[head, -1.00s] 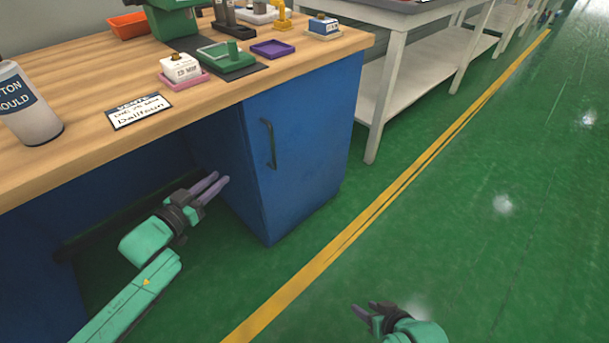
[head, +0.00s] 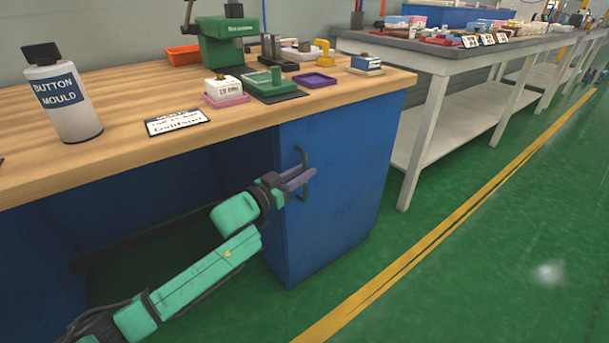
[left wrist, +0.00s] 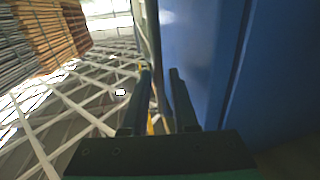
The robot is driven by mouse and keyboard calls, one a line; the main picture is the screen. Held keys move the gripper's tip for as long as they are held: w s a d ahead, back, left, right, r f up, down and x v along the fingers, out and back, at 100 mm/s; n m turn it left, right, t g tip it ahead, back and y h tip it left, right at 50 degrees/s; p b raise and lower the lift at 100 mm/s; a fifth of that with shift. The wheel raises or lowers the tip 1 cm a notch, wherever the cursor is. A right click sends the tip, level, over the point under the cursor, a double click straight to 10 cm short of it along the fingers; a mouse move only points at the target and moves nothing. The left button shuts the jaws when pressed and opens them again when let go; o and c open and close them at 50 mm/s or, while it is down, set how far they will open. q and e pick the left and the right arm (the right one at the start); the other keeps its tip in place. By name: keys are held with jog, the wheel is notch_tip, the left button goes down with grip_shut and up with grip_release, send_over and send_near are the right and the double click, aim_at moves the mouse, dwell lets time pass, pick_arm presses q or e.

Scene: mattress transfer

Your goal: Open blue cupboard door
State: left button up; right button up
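The blue cupboard door (head: 335,215) is closed under the right end of the wooden workbench. Its dark, upright bar handle (head: 303,158) is on the left part of the door. My left gripper (head: 300,178) is at the handle, with its purple-grey fingers overlapping the handle's lower half. In the left wrist view the two fingers of my left gripper (left wrist: 162,75) are apart, with the blue door (left wrist: 200,50) close on the right. A dark strip runs near the fingertips; I cannot tell whether the handle is between them. My right gripper is out of view.
The wooden benchtop (head: 120,150) above holds a bottle (head: 65,100), a label card (head: 177,122), a green press (head: 228,45) and small trays. A white-legged table (head: 430,120) stands to the right. Green floor with a yellow line (head: 430,240) is clear in front.

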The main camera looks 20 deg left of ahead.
pick_arm(q)
jog(key=shift+w+d, duration=0.2)
jog(key=shift+w, duration=0.15)
jog(key=shift+c, duration=0.4)
grip_shut()
dwell(0.9)
